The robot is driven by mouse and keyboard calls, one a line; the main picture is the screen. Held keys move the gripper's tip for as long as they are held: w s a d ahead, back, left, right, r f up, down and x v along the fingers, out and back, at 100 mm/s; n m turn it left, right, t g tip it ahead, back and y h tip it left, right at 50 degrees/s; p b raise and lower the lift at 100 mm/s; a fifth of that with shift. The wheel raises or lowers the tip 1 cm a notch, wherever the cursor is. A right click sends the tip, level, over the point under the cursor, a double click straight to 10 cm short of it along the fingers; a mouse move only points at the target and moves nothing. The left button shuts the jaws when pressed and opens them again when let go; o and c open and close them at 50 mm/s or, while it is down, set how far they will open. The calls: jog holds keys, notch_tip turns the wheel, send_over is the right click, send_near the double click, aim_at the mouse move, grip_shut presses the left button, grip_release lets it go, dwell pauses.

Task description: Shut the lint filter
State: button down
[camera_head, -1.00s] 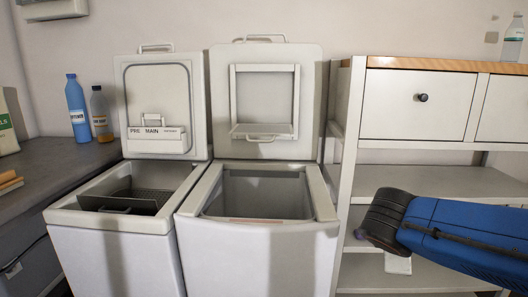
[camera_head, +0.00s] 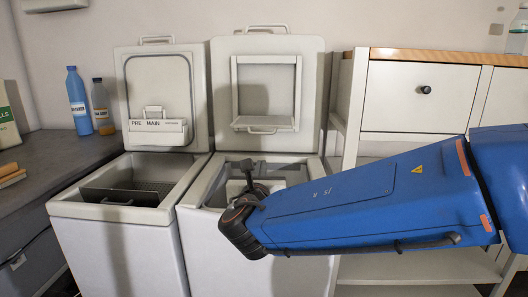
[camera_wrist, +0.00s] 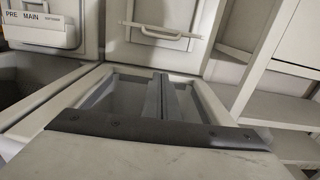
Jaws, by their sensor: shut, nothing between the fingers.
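The lint filter (camera_head: 265,122) is on the inside of the right machine's raised lid (camera_head: 226,90). It is a pale flap with a bar handle, tilted out at the bottom of a square frame (camera_head: 234,90), so it stands open. It also shows at the top of the wrist view (camera_wrist: 158,38). My gripper (camera_head: 247,165) is over the right machine's open tub, below and slightly left of the flap, apart from it. Its dark fingers (camera_wrist: 162,88) are together and empty, pointing toward the lid in the wrist view. My blue forearm hides part of the tub.
The left machine (camera_head: 115,215) has its lid up, with a labelled PRE/MAIN drawer (camera_head: 158,132) out on it. A white shelf unit (camera_head: 345,115) stands close on the right. Blue and brown bottles (camera_head: 78,105) stand on the counter at left.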

aim_at(264, 125)
jog(key=w+r, duration=0.3)
jog(key=w, duration=0.7)
jog(key=shift+w+d+r, duration=0.2)
jog(key=shift+w+r, duration=0.15)
jog(key=shift+r, duration=0.05)
jog(key=shift+r, duration=0.15)
